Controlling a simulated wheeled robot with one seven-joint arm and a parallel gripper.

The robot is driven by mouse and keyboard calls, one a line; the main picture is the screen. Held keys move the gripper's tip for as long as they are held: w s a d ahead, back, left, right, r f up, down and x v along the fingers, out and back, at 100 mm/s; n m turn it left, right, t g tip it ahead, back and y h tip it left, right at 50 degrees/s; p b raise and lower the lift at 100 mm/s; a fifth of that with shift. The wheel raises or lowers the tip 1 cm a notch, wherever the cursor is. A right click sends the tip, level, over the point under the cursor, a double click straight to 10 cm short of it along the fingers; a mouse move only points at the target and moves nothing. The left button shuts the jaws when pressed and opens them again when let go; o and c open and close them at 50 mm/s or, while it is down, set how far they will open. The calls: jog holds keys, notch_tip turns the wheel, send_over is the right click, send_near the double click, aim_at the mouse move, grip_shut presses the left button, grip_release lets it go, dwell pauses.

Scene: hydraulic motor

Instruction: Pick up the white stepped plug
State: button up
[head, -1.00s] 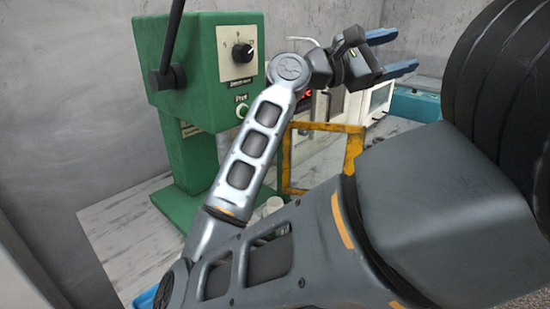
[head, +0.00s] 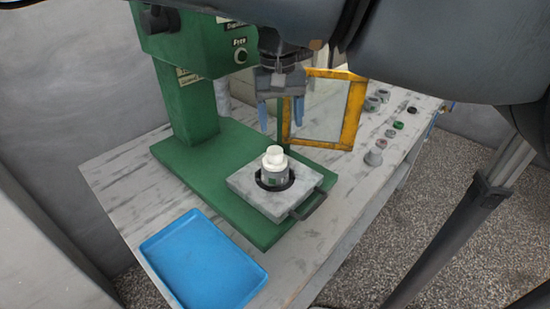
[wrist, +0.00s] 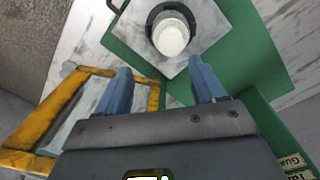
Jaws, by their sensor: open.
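In the wrist view the plug (wrist: 171,37) shows from above, beyond the fingertips and to the right of the middle. My gripper (head: 281,128) has two blue fingers pointing down. It is open and empty, above and slightly behind the plug in the head view, and apart from it. In the wrist view the gripper (wrist: 160,68) has a wide gap between its fingers.
The green press (head: 190,110) rises behind the block, its base (head: 190,160) under it. A yellow-framed panel (head: 350,115) stands close right of my gripper. An empty blue tray (head: 205,262) lies at the front left. Several small parts sit along the table's right side.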

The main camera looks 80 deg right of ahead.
aim_at(275, 149)
jog(key=shift+w+a+t, duration=0.2)
jog(key=shift+w+t, duration=0.1)
jog(key=shift+w, duration=0.3)
jog(key=shift+w+f, duration=0.15)
jog(key=shift+f, duration=0.1)
notch_tip(275, 149, down, 7)
jog(key=shift+f+p, duration=0.15)
jog(key=shift+p, duration=0.7)
jog(key=shift+c, duration=0.3)
jog(key=c, duration=1.1)
